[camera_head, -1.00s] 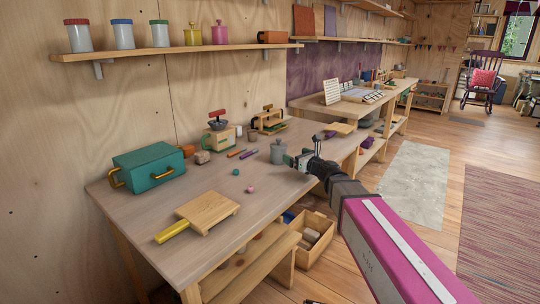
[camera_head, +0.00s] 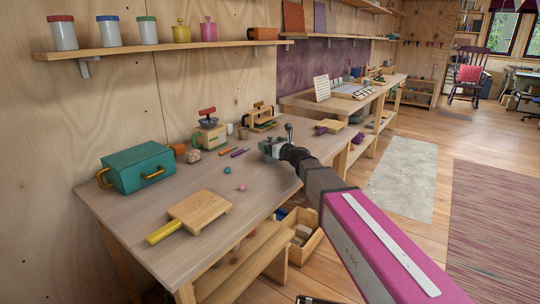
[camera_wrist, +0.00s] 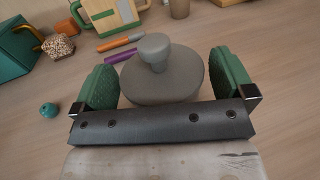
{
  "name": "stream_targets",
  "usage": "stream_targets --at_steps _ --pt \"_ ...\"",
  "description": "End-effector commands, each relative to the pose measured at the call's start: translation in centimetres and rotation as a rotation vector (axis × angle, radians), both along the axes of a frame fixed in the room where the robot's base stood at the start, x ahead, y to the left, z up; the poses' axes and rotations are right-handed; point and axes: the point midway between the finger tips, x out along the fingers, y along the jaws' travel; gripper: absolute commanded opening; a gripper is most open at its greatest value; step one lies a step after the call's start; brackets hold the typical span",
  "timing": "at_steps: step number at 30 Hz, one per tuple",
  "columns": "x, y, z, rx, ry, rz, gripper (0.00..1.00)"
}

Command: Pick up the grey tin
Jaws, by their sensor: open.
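The grey tin (camera_wrist: 165,78), with a round knobbed lid, stands on the wooden workbench (camera_head: 185,175). In the wrist view it lies between the two green finger pads of my gripper (camera_wrist: 166,82), with the left pad close to its side and some room at the right. My gripper is open and has not closed on it. In the head view my gripper (camera_head: 271,149) is over the bench's right part and hides most or all of the tin.
Orange and purple sticks (camera_wrist: 120,44) and a brown cup (camera_wrist: 180,8) lie behind the tin. A shelf (camera_head: 165,45) runs above.

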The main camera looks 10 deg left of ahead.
Motion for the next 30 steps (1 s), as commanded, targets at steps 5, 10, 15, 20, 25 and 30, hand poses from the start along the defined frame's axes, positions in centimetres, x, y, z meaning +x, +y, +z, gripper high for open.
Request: stream_targets --at_steps 5,10,15,20,25,30 --pt "0.8 0.9 0.0 0.0 0.0 0.0 1.0" --pt "0.7 0.9 0.0 0.0 0.0 -0.001 0.94" --pt "0.7 0.9 0.0 0.0 0.0 0.0 0.43" --pt "0.7 0.9 0.0 0.001 -0.001 0.0 0.43" --pt "0.7 0.9 0.2 0.001 -0.001 0.0 0.43" --pt "0.7 0.9 1.2 0.002 -0.001 0.0 0.43"
